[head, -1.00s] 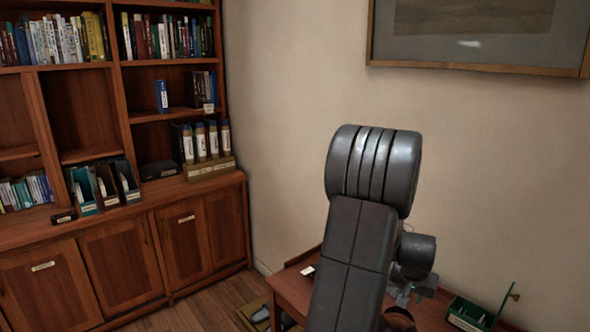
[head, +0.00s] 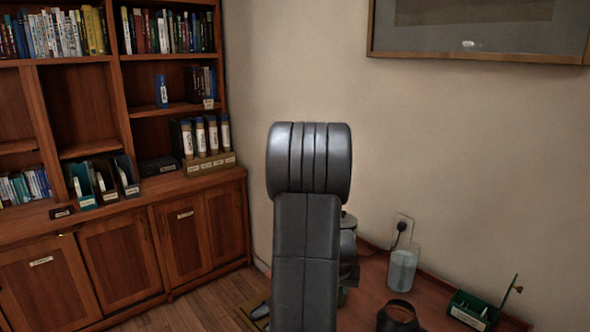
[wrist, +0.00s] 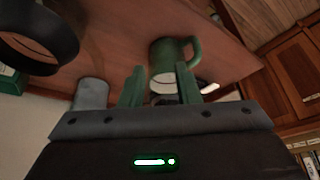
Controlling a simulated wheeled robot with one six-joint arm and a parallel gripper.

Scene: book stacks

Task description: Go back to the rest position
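My gripper (wrist: 160,88) shows in the wrist view with its two green fingers apart and nothing seen held between them. A green mug (wrist: 168,52) with a pale end shows just past the fingertips, over the desk top, apart from the fingers as far as I can see. In the head view my raised arm stands in the middle and hides my gripper and most of the desk behind it.
The wooden desk (head: 435,312) holds a clear container (head: 402,270), a black ring-shaped thing (head: 398,316) and a green tray (head: 472,308). A wall socket with a plug (head: 402,228) is behind. A bookcase (head: 120,140) fills the left; floor shows between.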

